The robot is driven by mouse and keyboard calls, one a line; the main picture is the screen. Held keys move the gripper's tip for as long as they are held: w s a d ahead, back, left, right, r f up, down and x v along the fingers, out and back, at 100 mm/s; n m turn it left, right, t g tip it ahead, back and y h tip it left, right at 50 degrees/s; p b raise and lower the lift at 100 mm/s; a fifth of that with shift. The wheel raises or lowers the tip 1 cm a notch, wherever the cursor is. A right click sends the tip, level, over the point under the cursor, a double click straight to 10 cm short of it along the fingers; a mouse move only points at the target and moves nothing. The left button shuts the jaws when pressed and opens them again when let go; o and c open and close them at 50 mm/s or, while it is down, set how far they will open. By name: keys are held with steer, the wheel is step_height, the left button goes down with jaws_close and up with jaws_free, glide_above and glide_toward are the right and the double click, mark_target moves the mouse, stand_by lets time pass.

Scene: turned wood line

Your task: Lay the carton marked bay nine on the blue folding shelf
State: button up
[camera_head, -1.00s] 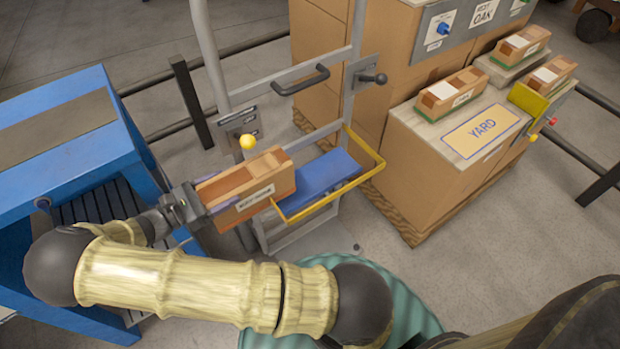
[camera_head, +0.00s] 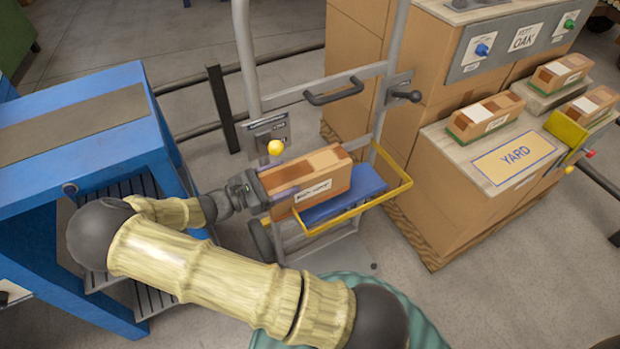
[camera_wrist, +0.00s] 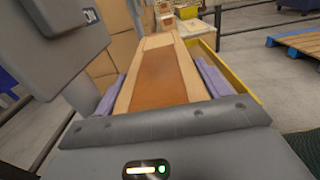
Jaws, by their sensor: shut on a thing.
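The carton (camera_head: 322,184), tan with a brown top patch and a white label too small to read, is held in my gripper (camera_head: 278,192). In the wrist view the carton (camera_wrist: 160,78) runs forward between the two purple finger pads. The blue folding shelf (camera_head: 345,200) is on a grey upright frame, with a yellow rail (camera_head: 388,199) around its outer edge. The carton is over the shelf's left and back part and hides some of it. I cannot tell whether the carton touches the shelf.
A yellow knob (camera_head: 275,147) and a black handle (camera_head: 334,91) are on the frame close behind the carton. A blue machine (camera_head: 75,140) stands at left. At right, a stack marked YARD (camera_head: 515,157) bears several similar cartons.

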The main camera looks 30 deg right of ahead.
mark_target(309, 166)
steer(key=d+b, duration=0.1)
steer(key=d, duration=0.7)
steer(key=shift+w, duration=0.15)
steer(key=shift+f+b, duration=0.7)
steer(key=shift+f, duration=1.15)
steer(key=o, duration=1.2)
steer(key=shift+a+f, duration=0.1)
steer(key=shift+o, duration=0.2)
steer(key=shift+r, duration=0.2)
steer(key=a+p, duration=0.1)
steer(key=a, duration=0.6)
steer(key=shift+a, duration=0.25)
